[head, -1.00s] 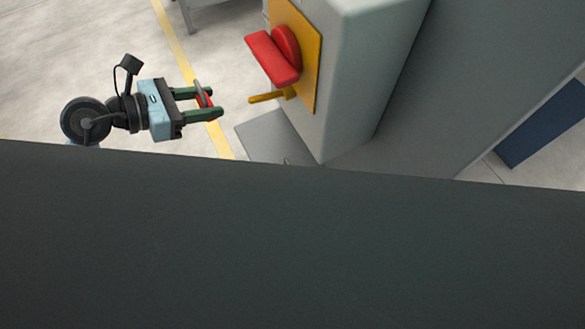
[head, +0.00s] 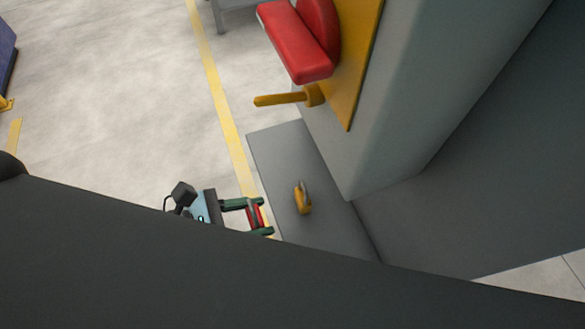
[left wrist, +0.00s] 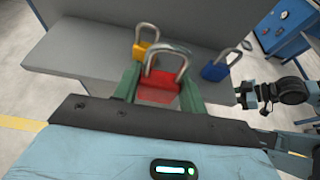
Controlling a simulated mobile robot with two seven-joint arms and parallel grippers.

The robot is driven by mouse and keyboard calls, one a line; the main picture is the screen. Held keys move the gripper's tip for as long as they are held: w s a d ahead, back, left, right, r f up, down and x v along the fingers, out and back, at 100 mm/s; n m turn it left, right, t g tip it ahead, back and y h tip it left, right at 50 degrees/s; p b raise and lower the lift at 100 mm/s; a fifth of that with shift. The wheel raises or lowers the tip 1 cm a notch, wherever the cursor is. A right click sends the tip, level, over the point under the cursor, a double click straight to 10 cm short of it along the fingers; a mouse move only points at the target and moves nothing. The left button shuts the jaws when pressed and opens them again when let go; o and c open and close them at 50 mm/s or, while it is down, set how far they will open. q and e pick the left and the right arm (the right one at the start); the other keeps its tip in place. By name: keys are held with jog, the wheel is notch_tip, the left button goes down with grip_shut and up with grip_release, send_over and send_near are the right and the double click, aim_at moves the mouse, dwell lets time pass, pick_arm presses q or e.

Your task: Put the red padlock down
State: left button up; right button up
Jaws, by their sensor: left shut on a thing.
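My left gripper (head: 264,217) is shut on the red padlock (head: 253,217), just left of the grey shelf (head: 275,150) in the head view. In the left wrist view the red padlock (left wrist: 158,88) sits between the green fingers, its shackle pointing up in the picture. A yellow padlock (head: 302,200) rests on the shelf; it also shows in the left wrist view (left wrist: 143,50). A blue padlock (left wrist: 214,71) is at the shelf's right in that view. My right gripper (left wrist: 244,95) shows small at the right there; its jaw opening is unclear.
A grey cabinet (head: 400,90) rises behind the shelf, with a yellow panel (head: 357,60), a red handle (head: 297,45) and a yellow lever (head: 280,99). My dark body hides the lower head view. Bare shelf lies around the yellow padlock.

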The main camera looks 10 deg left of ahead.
pick_arm(q)
send_over(278, 172)
jog(key=shift+w+f, duration=0.1)
jog(key=shift+f, duration=2.25)
pick_arm(e)
jog(key=shift+s+f, duration=0.25)
jog(key=shift+s, duration=0.05)
pick_arm(q)
jog(key=shift+f, duration=0.1)
jog(key=o, duration=1)
pick_arm(e)
jog(key=shift+w, duration=0.1)
pick_arm(q)
jog(key=b+v, duration=0.1)
jog(key=v, duration=1.1)
jog(key=shift+b, duration=0.35)
pick_arm(e)
jog(key=shift+f, duration=0.55)
